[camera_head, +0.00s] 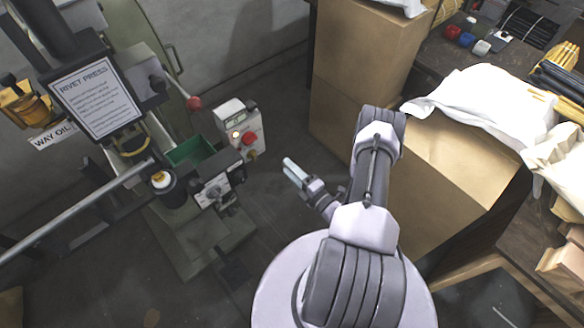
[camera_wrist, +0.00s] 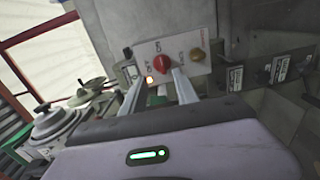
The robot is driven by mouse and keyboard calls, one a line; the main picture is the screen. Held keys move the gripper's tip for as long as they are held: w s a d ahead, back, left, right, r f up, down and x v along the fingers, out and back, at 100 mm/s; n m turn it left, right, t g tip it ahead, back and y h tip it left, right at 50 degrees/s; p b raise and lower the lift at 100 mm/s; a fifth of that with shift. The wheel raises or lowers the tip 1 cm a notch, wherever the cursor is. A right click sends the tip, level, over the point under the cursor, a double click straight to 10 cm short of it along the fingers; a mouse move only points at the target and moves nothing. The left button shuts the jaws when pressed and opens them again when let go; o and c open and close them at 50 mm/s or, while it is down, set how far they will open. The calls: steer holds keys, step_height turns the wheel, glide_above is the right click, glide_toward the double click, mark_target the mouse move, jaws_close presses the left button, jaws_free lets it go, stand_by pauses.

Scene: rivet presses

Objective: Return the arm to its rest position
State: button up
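My arm (camera_head: 368,195) reaches up from my base and bends over, with its forearm and wrist pointing left. My gripper (camera_head: 291,168) is in the air to the right of a control box (camera_head: 242,132) and apart from it. In the wrist view its two fingers (camera_wrist: 158,78) are spread with a gap between them and nothing held.
A green rivet press (camera_head: 190,215) with a sign (camera_head: 96,98) stands on the left. Cardboard boxes (camera_head: 445,165) stand close right of my arm, beside a cluttered dark workbench (camera_head: 505,215). Dark floor (camera_head: 285,215) is open between press and boxes.

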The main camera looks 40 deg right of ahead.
steer(key=shift+s, duration=0.55)
steer(key=w+a+r+n+g+y, duration=0.2)
steer(key=a+r+n+g+y, duration=0.45)
steer(key=r+n, duration=0.5)
steer(key=w+a+r+n+g+y, duration=0.3)
steer(key=a+r+n+y, duration=0.5)
steer(key=a+r+n, duration=0.3)
steer(key=s+a+r+n+g+h, duration=0.6)
steer(key=s+a+r+n+g, duration=0.3)
steer(key=s+n, duration=0.5)
steer(key=s+d+r+n+t+h, duration=0.3)
steer(key=r+n+t+h, duration=0.3)
steer(key=n, duration=0.7)
step_height(320, 180, up, 2)
steer(key=shift+s+r+h, duration=0.1)
steer(key=shift+s+h, duration=0.45)
steer(key=shift+s, duration=0.25)
